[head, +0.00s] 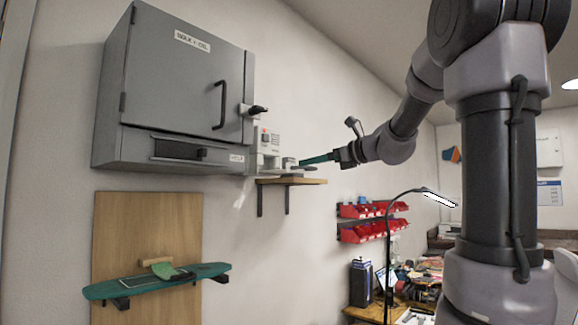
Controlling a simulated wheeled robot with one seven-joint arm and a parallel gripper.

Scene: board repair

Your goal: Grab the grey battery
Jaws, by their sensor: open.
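My gripper (318,159) is at the end of my arm, beside a small wooden wall shelf (297,181). Its slim teal fingers point left towards a white and grey device (270,143) with a red mark on that shelf. The jaws are open, and I see nothing held in them. A low grey piece (299,168) lies on the shelf just below the fingertips. No grey battery can be told for certain at this size; I cannot tell whether one of these grey parts is it.
A grey wall cabinet (170,85) with a black handle hangs left of the shelf. Below it, a teal skateboard deck (157,282) rests on a wooden panel (145,225). Red bins (362,233), a desk lamp (420,190) and a cluttered desk stand at the right.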

